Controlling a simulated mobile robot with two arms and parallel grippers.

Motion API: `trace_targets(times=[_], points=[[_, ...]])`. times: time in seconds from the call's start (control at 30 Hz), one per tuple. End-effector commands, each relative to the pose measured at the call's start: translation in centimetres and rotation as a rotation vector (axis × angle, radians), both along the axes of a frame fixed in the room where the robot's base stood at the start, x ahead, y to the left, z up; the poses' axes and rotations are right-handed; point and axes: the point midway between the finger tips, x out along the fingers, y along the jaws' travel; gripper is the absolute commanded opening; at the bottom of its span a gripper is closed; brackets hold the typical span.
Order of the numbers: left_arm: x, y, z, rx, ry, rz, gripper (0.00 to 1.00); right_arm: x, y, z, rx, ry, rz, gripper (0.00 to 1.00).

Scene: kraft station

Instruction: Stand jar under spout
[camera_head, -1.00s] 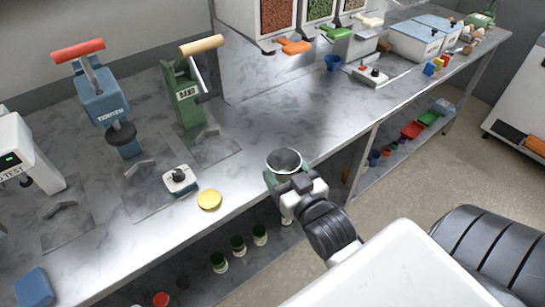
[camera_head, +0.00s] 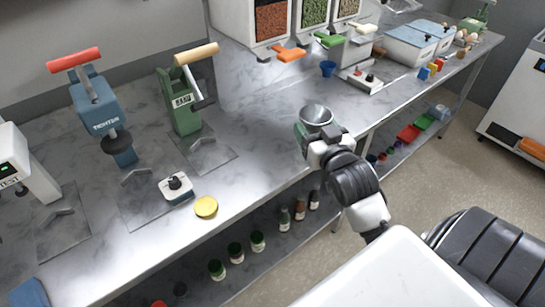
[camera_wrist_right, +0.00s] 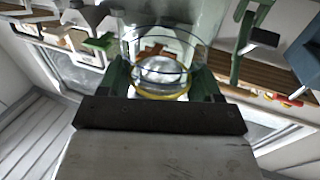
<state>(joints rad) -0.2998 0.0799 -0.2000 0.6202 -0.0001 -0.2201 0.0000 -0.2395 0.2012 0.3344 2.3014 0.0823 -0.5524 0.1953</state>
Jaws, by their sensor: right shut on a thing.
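My right gripper (camera_head: 316,140) is shut on an open, clear jar (camera_head: 317,114) and holds it upright near the front edge of the bench. In the right wrist view the jar (camera_wrist_right: 160,72) sits between the two green-sided fingers, with a yellow ring at its far end. Dispensers with an orange spout (camera_head: 290,54), a green spout (camera_head: 328,40) and a white spout (camera_head: 366,29) stand at the back. The jar is in front of the spouts, apart from them. My left gripper is not in view.
A yellow lid (camera_head: 206,207) and a small white device with a black knob (camera_head: 176,187) lie on the bench (camera_head: 260,150). A green press (camera_head: 184,105) and a blue press (camera_head: 102,110) stand left.

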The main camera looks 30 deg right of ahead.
Motion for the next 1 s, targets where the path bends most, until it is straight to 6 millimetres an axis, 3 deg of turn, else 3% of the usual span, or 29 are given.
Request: trace_targets(times=[0.3,0.5,1.0], points=[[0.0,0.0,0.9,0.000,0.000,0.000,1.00,6.1,3.3,-3.9,0.005,0.000,0.002,0.32],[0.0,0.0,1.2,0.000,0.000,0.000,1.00,8.8,4.7,-5.8,0.002,0.000,0.002,0.32],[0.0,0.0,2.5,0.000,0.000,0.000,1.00,9.3,5.0,-9.8,-0.001,-0.001,0.002,0.32]])
